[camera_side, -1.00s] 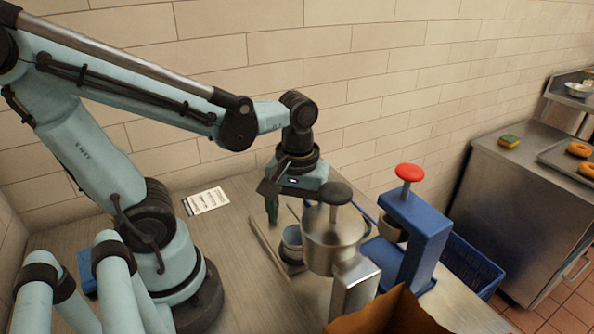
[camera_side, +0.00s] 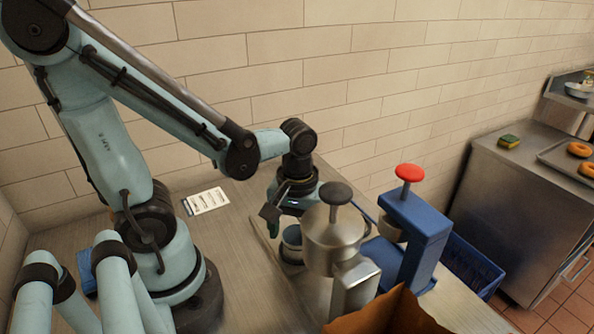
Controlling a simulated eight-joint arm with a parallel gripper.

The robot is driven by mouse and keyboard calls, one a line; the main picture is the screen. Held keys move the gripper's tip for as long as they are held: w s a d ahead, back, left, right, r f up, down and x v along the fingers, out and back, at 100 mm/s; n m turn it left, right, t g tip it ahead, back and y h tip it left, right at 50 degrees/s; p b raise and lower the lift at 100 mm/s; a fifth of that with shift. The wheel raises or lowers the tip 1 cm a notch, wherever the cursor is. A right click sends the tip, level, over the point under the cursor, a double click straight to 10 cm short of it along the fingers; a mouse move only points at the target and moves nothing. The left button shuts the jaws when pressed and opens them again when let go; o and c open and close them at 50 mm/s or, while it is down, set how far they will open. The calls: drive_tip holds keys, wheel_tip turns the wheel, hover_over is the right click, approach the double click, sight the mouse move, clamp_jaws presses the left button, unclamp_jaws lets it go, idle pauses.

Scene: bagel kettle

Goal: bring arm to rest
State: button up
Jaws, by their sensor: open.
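My gripper (camera_side: 272,226) hangs pointing down above the metal worktop (camera_side: 245,275), left of the steel kettle-like vessel (camera_side: 332,238) with a dark knob. The gripper is open. It is close to a small grey cup (camera_side: 292,240); I cannot tell whether they touch. My arm reaches over from the left with its elbow raised.
A blue stand with a red knob (camera_side: 409,172) stands right of the vessel. A blue crate (camera_side: 470,265) and a brown cardboard box (camera_side: 385,315) are nearby. A printed card (camera_side: 205,201) lies at the back. A tray (camera_side: 575,165) with bagels is on the far-right counter. The left worktop is mostly clear.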

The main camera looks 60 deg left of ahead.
drive_tip(key=shift+r, duration=1.15)
